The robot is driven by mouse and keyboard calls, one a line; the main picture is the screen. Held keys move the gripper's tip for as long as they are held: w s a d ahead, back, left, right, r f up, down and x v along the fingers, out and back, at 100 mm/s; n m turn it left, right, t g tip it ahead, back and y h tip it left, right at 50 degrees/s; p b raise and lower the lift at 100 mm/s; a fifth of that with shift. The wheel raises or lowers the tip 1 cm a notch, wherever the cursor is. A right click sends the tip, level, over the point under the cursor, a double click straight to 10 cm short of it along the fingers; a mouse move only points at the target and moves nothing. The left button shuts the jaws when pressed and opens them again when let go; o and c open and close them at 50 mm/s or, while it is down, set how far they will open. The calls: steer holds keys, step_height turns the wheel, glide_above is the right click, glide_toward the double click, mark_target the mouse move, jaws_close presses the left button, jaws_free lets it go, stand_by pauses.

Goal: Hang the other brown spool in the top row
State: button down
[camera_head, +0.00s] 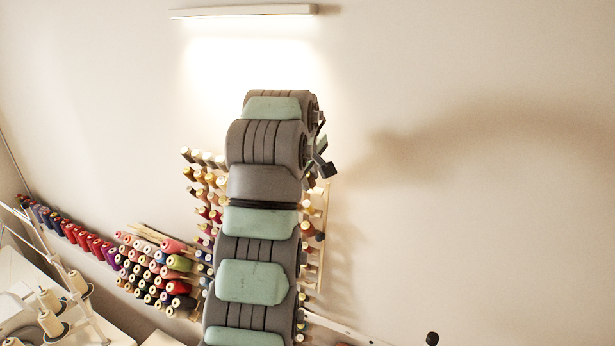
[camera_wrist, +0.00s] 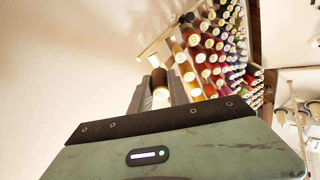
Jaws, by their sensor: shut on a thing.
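In the wrist view, my gripper (camera_wrist: 158,88) is shut on a brown spool (camera_wrist: 159,77), whose pale end faces the camera between the two grey fingers. The wall rack (camera_wrist: 160,38) is just beyond it, its wooden frame showing beside rows of coloured spools. I cannot tell whether the held spool touches a peg. In the head view, my gripper (camera_head: 320,160) shows only in part at the right of my arm, and the held spool is hidden. A dark brown spool (camera_head: 186,153) sits at the left end of the rack's top row. My arm covers the rack's middle.
A lower rack of coloured cones (camera_head: 160,268) and a row of red and blue spools (camera_head: 85,238) stand at the left. Thread stands with cream cones (camera_head: 50,300) are at lower left. A lamp (camera_head: 243,11) is above. The wall at right is bare.

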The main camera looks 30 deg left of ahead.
steer(key=shift+w+f, duration=0.1)
steer(key=shift+f, duration=0.05)
steer(key=shift+x, duration=0.85)
steer(key=c, duration=1.2)
jaws_free()
steer(key=shift+d, duration=0.1)
steer(key=shift+o, duration=0.2)
steer(key=b+v, duration=0.3)
steer(key=v, duration=0.7)
steer(key=shift+s+r+b, duration=0.25)
steer(key=shift+r+b, duration=0.05)
steer(key=shift+b, duration=0.1)
